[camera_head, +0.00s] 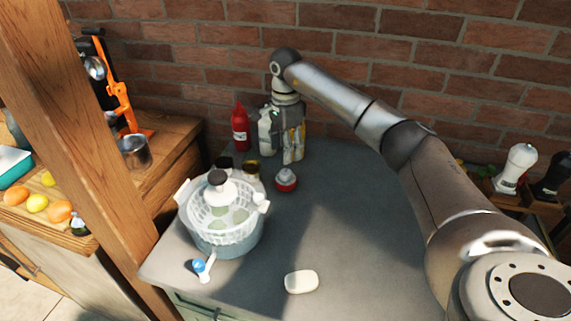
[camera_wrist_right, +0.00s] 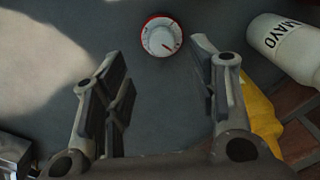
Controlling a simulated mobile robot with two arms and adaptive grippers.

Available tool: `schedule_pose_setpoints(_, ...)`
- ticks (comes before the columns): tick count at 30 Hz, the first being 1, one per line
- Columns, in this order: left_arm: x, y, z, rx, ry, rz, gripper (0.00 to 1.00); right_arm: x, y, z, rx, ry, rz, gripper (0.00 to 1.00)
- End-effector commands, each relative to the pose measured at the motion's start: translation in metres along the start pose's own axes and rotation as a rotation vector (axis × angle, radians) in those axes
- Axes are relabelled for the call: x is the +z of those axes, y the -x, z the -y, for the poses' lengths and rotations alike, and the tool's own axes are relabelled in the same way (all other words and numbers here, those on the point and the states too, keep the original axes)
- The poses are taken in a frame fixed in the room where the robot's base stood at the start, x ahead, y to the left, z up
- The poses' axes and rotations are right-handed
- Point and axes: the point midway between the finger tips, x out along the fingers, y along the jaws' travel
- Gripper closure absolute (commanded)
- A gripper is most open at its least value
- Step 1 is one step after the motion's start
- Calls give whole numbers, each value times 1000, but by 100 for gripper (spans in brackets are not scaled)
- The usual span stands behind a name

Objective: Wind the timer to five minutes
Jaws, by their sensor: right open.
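The timer (camera_head: 286,180) is a small round device with a red base and a white dial, standing on the grey table top. In the right wrist view the timer (camera_wrist_right: 161,36) shows near the top, with a red pointer mark on its dial. My right gripper (camera_head: 291,160) is open and empty, pointing down above the table just behind the timer. In the wrist view its two fingers (camera_wrist_right: 158,90) are spread wide, with the timer beyond their tips and apart from them. My left gripper is out of view.
A red bottle (camera_head: 240,128) and a white mayo bottle (camera_wrist_right: 295,48) stand by the brick wall near the gripper. A salad spinner (camera_head: 228,238) stands left of the timer. A white oval object (camera_head: 301,281) lies in front. The table's middle is clear.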

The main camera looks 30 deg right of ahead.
Motion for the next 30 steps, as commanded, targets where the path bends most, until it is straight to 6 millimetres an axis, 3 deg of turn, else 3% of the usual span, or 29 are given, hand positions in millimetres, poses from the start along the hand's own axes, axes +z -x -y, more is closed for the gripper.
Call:
schedule_pose_setpoints(6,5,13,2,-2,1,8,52,0,-42,-1,5,-2,1,47)
schedule_pose_setpoints(12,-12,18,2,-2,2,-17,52,0,-69,0,2,-2,1,47)
schedule_pose_setpoints(17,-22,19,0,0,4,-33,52,0,-77,0,1,0,1,47)
schedule_pose_setpoints(24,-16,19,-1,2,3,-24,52,0,-78,0,0,-1,1,47)
schedule_pose_setpoints(30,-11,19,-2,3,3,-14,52,0,-78,0,0,-1,0,71)
